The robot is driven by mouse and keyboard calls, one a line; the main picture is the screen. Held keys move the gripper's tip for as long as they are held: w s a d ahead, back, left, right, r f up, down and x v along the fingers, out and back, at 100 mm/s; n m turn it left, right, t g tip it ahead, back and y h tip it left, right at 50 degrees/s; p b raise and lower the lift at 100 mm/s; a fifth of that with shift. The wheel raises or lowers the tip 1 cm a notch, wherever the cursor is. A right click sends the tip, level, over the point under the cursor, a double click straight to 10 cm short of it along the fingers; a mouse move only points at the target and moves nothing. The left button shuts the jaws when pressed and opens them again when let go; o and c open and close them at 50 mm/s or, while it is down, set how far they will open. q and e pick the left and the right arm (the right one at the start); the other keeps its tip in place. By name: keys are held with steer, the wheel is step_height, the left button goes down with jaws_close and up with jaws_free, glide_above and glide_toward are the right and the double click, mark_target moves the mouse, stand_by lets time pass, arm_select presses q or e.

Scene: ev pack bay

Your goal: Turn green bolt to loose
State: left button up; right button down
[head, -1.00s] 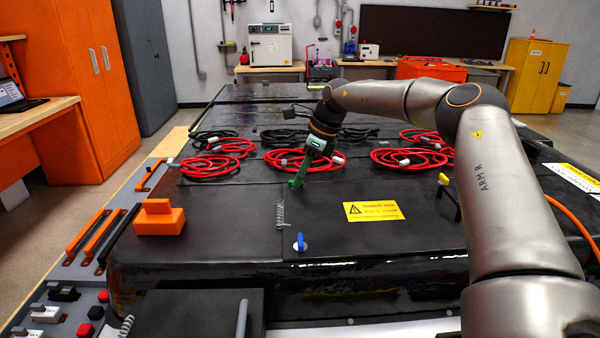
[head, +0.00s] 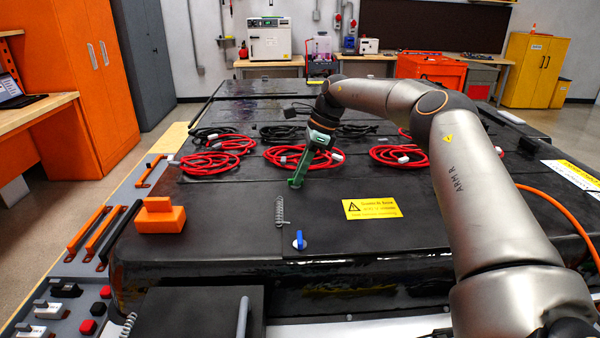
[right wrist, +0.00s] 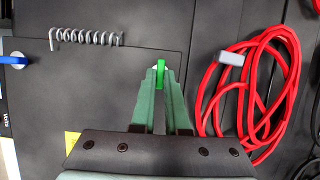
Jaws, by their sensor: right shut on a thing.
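The green bolt (right wrist: 160,72) stands on the black pack lid (head: 225,205), with its green handle showing between the fingertips in the right wrist view. My right gripper (right wrist: 160,80) is shut on it. In the head view the right gripper (head: 296,183) reaches down to the lid from behind, and its green fingers hide the bolt. The blue bolt (head: 299,240) stands nearer the front edge of the lid and also shows at the left of the right wrist view (right wrist: 14,60). My left gripper is not in view.
A coiled grey spring (head: 280,212) lies close to the gripper. Red cable coils (head: 300,160) lie behind it. A yellow warning label (head: 371,208) is to the right, and an orange block (head: 159,216) sits at the left. The lid between block and spring is clear.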

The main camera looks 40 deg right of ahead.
steer(key=c, duration=0.9)
jaws_free()
steer(key=p+v, duration=0.1)
steer(key=v, duration=1.1)
steer(key=shift+r, duration=0.3)
steer(key=shift+f, duration=0.1)
